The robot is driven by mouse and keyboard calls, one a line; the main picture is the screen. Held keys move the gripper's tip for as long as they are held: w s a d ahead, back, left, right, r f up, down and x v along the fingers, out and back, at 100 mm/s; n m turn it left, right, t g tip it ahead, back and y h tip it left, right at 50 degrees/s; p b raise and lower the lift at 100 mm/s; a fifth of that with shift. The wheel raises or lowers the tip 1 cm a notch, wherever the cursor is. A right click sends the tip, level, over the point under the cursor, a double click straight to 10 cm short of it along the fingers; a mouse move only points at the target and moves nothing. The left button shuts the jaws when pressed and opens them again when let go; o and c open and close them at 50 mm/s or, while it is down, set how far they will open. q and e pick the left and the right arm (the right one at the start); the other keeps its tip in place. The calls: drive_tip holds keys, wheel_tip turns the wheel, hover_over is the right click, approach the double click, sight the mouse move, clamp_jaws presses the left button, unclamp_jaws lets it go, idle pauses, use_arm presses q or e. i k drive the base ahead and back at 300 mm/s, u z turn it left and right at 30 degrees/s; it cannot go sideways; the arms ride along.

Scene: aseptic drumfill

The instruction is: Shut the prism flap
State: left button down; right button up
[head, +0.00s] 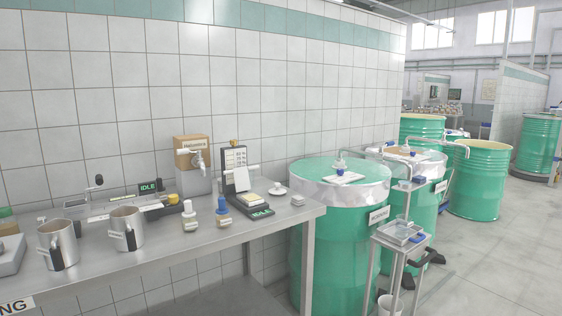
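I cannot single out the prism flap with certainty at this size. A low grey instrument (128,207) lies along the back of the steel bench, with a small yellow part (172,198) at its right end. A dark display reading IDLE (149,188) stands behind it. A small dark piece on a thin stem (98,181) rises near its left side. Whether any flap there is open or shut is too small to tell. Neither of my grippers is in view.
Two steel jugs (127,229) (59,244) stand at the bench front (185,256). Two small bottles (190,217) (223,212), a second IDLE device (258,212) and a cardboard box (192,152) stand farther right. Green drums (340,240) stand beyond the bench's right end.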

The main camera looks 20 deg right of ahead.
sight(241, 180)
drive_tip(key=z, duration=0.75)
drive_tip(key=i, duration=0.7)
drive_tip(key=z, duration=0.5)
